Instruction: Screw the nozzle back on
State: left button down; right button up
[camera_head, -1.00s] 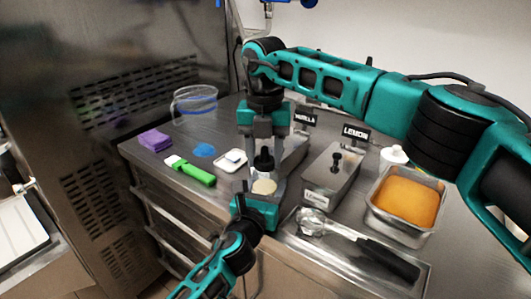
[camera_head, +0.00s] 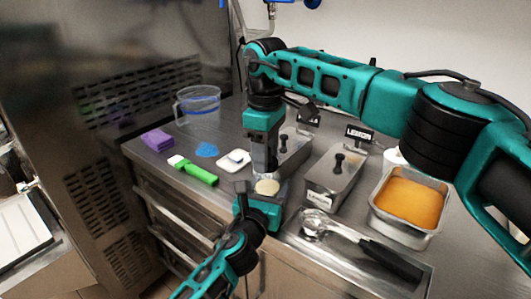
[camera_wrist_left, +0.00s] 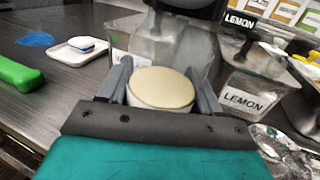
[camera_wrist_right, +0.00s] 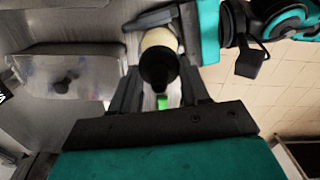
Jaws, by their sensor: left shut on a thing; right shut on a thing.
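The white bottle (camera_wrist_left: 160,92), its round top cream-coloured, is upright between the fingers of my left gripper (camera_head: 262,196), which is shut on it. The bottle top also shows in the head view (camera_head: 267,187). My right gripper (camera_head: 265,172) points down just above the bottle, shut on the black nozzle (camera_wrist_right: 158,68). In the right wrist view the nozzle lies in front of the cream top (camera_wrist_right: 158,38). The right fingers hide the nozzle in the head view. The cream top is still uncovered in the left wrist view, so the nozzle appears apart from it.
Behind stand a lidded tub marked LEMON (camera_head: 333,182) and another lidded tub (camera_head: 293,152). An orange-filled pan (camera_head: 410,200) and a tray with a scoop (camera_head: 312,228) are at the right.

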jog(key=shift+m, duration=0.7)
jog(key=o, duration=1)
jog(key=shift+r, duration=0.1)
jog(key=shift+r, duration=2.2)
jog(key=shift+c, duration=0.2)
